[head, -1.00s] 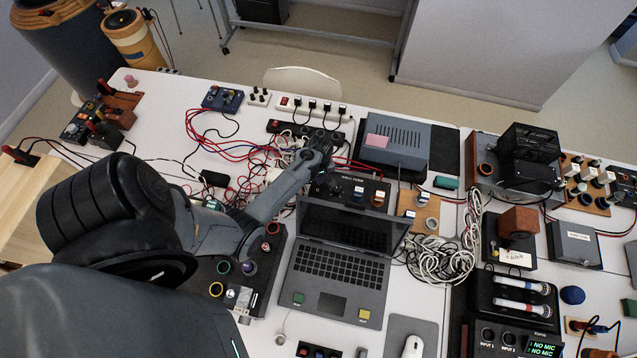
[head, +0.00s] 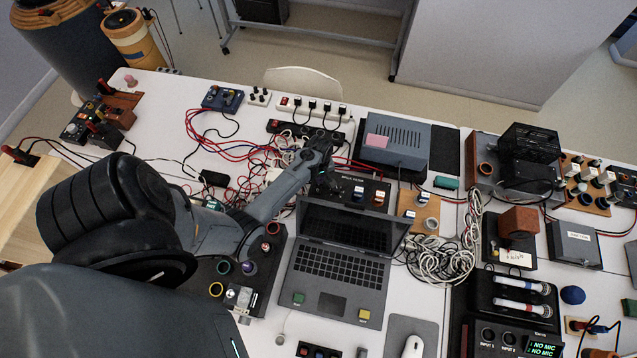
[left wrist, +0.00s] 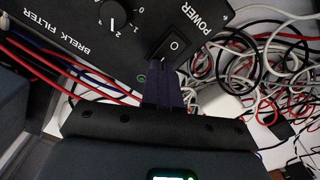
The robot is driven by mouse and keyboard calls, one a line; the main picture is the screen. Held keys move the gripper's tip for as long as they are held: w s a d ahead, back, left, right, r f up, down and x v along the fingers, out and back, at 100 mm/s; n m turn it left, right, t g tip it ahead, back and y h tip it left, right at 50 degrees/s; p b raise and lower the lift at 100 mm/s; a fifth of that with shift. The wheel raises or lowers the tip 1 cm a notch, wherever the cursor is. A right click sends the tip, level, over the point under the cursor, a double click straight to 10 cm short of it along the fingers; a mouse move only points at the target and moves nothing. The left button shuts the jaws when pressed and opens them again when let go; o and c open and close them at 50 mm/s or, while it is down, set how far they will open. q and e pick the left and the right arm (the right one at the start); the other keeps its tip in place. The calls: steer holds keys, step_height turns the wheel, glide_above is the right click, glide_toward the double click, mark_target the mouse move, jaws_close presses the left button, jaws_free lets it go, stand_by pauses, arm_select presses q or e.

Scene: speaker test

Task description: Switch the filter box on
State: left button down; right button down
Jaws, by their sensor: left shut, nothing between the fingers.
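The filter box (head: 378,207) is a black panel behind the laptop, labelled BRELK FILTER. In the left wrist view its black face (left wrist: 60,22) shows a numbered knob (left wrist: 114,16) and a black rocker switch (left wrist: 174,45) marked 0, beside the word POWER. A small green-ringed lamp (left wrist: 141,79) sits near the switch; I cannot tell if it is lit. My left gripper (left wrist: 160,68) is shut and empty, its fingertips at the switch's near edge. Whether they touch it is unclear. In the head view the left gripper (head: 322,172) is over the box's left end, hiding the switch. My right gripper is out of view.
A laptop (head: 338,272) stands open in front of the box. Tangled red and white cables (head: 255,152) lie left of and behind it. A grey device (head: 408,145) sits behind the box, and a wooden block with switches (head: 428,208) stands to its right.

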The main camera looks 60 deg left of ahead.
arm_select(q)
steer(key=shift+f+b, duration=0.3)
steer(key=shift+f, duration=0.15)
steer(key=shift+f, duration=0.45)
stand_by(0.4)
steer(key=shift+r, duration=0.15)
step_height(320, 180, up, 7)
steer(key=p, duration=0.7)
stand_by(0.4)
